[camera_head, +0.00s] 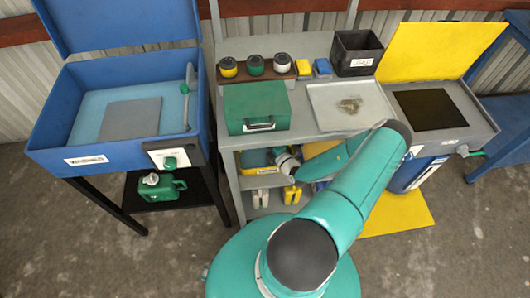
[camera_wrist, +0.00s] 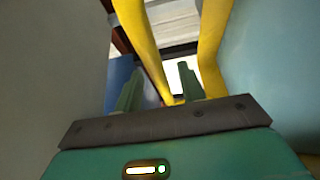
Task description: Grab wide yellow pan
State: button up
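A yellow pan (camera_head: 257,171) with a small label on its front sits on the shelf under the grey workbench; its inside looks blue-green, and my arm hides its right part. In the wrist view, yellow curved bands (camera_wrist: 211,50), likely the pan's rim or wall, run close ahead of my fingers. My gripper (camera_wrist: 160,68) has its two green fingers apart, with part of the yellow between or just beyond them. I cannot tell whether they touch it. In the head view my wrist reaches in at the shelf beside the pan, and the fingers are not clear.
The grey bench (camera_head: 295,98) above holds a green toolbox (camera_head: 256,106), several jars, a grey tray (camera_head: 351,106) and a black bin (camera_head: 356,52). Yellow and white jugs (camera_head: 291,194) stand below the pan. A blue washer (camera_head: 120,105) stands left.

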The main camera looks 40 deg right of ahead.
jog(key=shift+w+d, duration=0.1)
jog(key=shift+w, duration=0.3)
grip_shut()
jog(key=shift+r, duration=0.1)
dwell(1.0)
